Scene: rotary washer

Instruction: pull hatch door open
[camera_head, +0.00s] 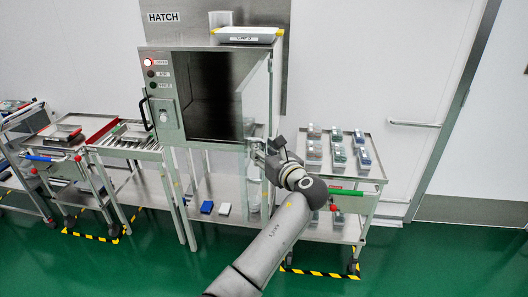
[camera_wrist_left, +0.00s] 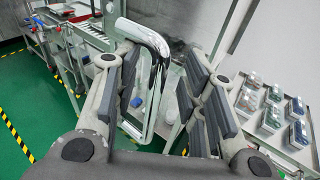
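The grey metal hatch (camera_head: 172,131) stands against the wall in the head view, under a HATCH sign. Its front is open onto a dark interior. The hatch door (camera_head: 256,98) appears as a pale panel swung out at the right of the opening. My left gripper (camera_head: 268,148) is low beside this panel, partly hidden by its own wrist. In the left wrist view, a bent chrome handle (camera_wrist_left: 154,45) stands between the fingers of my left gripper (camera_wrist_left: 160,90). The fingers are spread, with gaps visible beside the handle. My right gripper is out of view.
A cart (camera_head: 343,170) with several small boxes stands right of the hatch, close to my left arm. A roller table (camera_head: 125,145) and another cart (camera_head: 62,143) stand on the left. Green floor in front is clear, with yellow-black tape marks.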

